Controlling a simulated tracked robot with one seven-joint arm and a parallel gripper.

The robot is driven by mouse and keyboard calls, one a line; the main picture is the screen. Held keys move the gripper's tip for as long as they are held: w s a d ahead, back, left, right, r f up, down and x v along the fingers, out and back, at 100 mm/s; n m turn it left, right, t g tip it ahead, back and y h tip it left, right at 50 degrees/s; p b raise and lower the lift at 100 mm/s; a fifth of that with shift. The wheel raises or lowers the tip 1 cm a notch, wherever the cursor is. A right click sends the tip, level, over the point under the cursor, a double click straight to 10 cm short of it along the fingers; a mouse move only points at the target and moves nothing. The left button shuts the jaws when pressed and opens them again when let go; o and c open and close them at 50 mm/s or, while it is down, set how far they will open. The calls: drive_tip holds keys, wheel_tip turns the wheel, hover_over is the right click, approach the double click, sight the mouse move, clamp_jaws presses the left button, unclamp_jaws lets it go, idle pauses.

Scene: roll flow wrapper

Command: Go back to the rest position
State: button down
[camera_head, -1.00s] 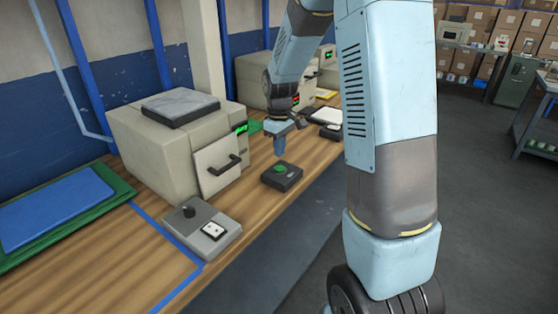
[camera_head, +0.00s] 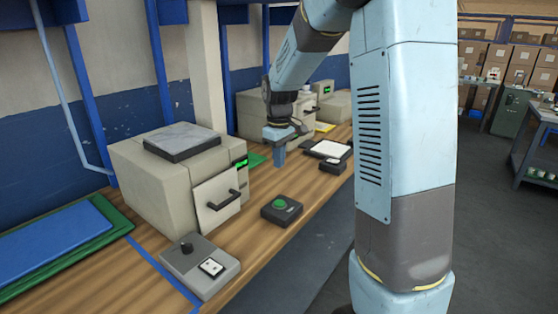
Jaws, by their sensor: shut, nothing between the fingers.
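My gripper (camera_head: 279,161) points down over the wooden bench, its fingers shut and empty. It hangs behind a black box with a green button (camera_head: 281,210) and to the right of a beige machine with a handled front door (camera_head: 172,171). It is apart from both. My pale blue arm reaches to it from the right and hides part of the bench behind it.
A grey control box with a knob and a switch (camera_head: 200,266) sits at the bench's front. Blue and green sheets (camera_head: 55,243) lie at left. A second beige machine (camera_head: 249,117), a white-topped pad (camera_head: 328,149) and a small black box (camera_head: 333,165) stand farther back. Open floor lies right.

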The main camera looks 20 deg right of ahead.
drive_tip(key=shift+r, duration=0.1)
idle(0.3)
drive_tip(key=s+r+m+t, duration=0.1)
drive_tip(key=s+r, duration=0.3)
drive_tip(key=s, duration=0.5)
drive_tip(key=s+r+m+t, duration=0.2)
drive_tip(key=s+r+m, duration=0.1)
drive_tip(key=s, duration=0.7)
drive_tip(key=s+r+m+t, duration=0.2)
drive_tip(key=s+r, duration=0.3)
drive_tip(key=s, duration=0.4)
drive_tip(key=shift+s+d+m, duration=0.2)
drive_tip(key=shift+s+m, duration=0.1)
drive_tip(key=shift+m, duration=0.3)
